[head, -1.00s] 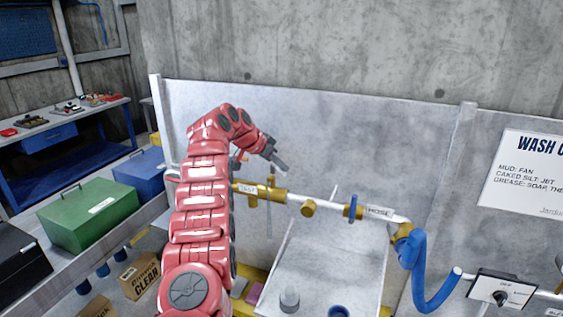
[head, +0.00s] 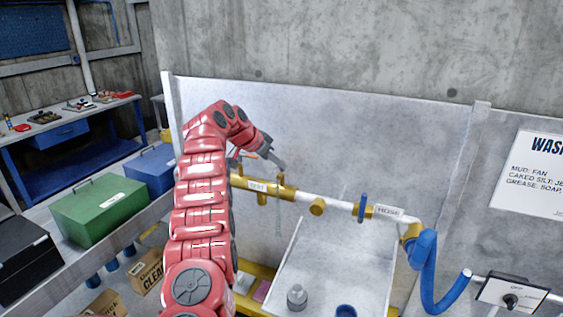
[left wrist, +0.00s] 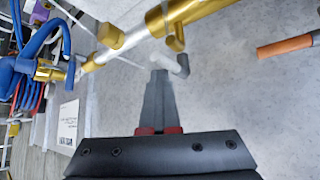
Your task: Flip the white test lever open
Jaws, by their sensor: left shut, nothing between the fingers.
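The brass pipe (head: 240,183) carries a TEST label (head: 257,186) and runs along the grey panel. In the left wrist view, the white test lever (left wrist: 168,63) is a short bent piece beside a brass stub (left wrist: 175,43) under the pipe. My left gripper (left wrist: 158,76) is shut and empty, its tips right at the lever; I cannot tell whether they touch. In the head view my left gripper (head: 280,165) is just above the pipe, by the brass fitting right of the label, and hides the lever. My right gripper is not in view.
A blue valve handle (head: 362,207) and blue hose (head: 424,270) lie right along the pipe. An orange-tipped handle (left wrist: 287,45) is right of my gripper in the wrist view. The panel above is clear.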

